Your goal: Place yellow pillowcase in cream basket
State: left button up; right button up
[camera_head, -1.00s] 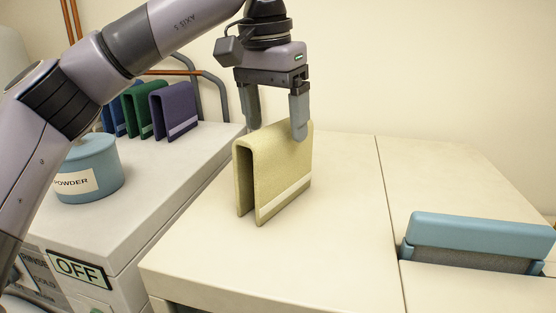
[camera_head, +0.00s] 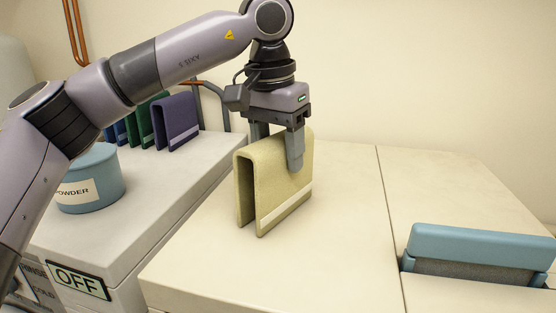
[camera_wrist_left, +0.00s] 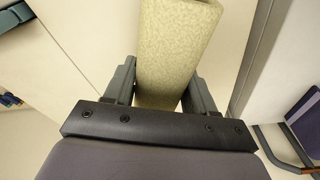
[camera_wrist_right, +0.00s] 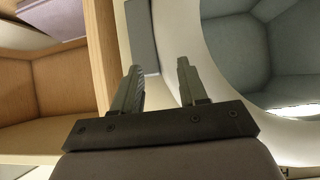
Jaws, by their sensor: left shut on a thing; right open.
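The yellow pillowcase (camera_head: 262,180) stands folded like an upside-down U, with a pale stripe near its lower edge, on the cream machine top (camera_head: 335,240). My left gripper (camera_head: 277,150) points down from above and is shut on the pillowcase near its upper fold. The left wrist view shows the pillowcase (camera_wrist_left: 174,50) between the two fingers. My right gripper (camera_wrist_right: 158,82) is open and empty, seen in the right wrist view. I cannot make out a cream basket in any view.
A blue powder tub (camera_head: 90,180) and folded purple (camera_head: 175,120), green and blue cloths stand on the grey machine at left. A blue raised lid or handle (camera_head: 478,250) is at right. The right wrist view shows a round grey-lined opening (camera_wrist_right: 240,50) and wooden shelving (camera_wrist_right: 60,85).

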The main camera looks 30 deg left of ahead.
pick_arm(q)
notch_tip(320, 180, up, 20)
jog(key=p, duration=0.3)
dwell(0.3)
